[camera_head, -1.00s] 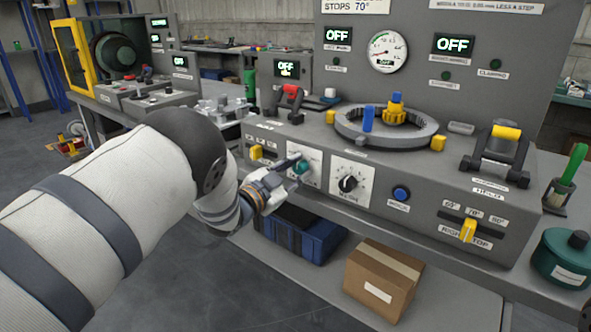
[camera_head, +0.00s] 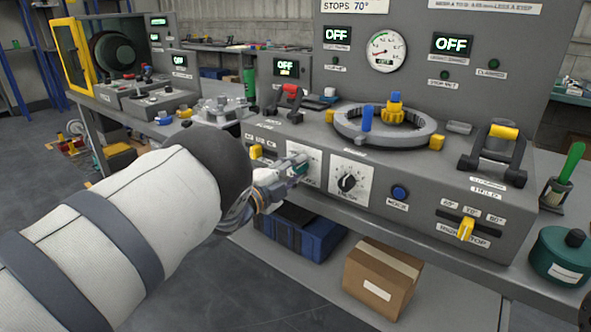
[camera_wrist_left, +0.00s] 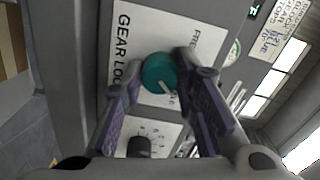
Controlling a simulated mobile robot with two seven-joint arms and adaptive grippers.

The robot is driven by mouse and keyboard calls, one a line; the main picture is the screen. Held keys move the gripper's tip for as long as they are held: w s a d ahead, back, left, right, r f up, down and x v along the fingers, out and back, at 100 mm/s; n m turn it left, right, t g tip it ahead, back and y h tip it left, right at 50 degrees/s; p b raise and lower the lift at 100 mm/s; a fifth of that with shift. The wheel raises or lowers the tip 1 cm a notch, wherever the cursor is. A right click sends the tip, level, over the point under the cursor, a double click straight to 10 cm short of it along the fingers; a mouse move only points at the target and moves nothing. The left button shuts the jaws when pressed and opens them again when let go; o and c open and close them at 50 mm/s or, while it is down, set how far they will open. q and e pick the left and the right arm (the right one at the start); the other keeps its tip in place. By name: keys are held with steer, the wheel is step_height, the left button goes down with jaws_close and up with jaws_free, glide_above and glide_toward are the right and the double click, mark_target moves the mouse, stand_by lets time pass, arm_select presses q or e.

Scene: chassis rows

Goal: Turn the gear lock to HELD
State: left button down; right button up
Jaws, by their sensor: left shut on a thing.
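The gear lock is a round teal knob (camera_wrist_left: 160,72) on a white plate lettered "GEAR LO…" and "FREE" (camera_wrist_left: 150,25) in the left wrist view. A pale pointer line marks the knob; part of the plate's lettering is hidden. My left gripper (camera_wrist_left: 158,80) has its two fingers on either side of the knob, shut on it. In the head view the left gripper (camera_head: 296,168) is at the panel's front face and covers most of the knob. My right gripper is not in view.
A black dial (camera_head: 348,182) sits right of the knob, then a blue button (camera_head: 399,193). Above is a grey ring fixture (camera_head: 350,128). A cardboard box (camera_head: 382,280) and a blue crate (camera_head: 300,238) stand below.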

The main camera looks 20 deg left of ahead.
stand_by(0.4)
arm_select(q)
steer(key=c, duration=1.2)
jaws_free()
steer(key=shift+c, duration=0.2)
steer(key=v, duration=1.2)
steer(key=shift+a, duration=0.1)
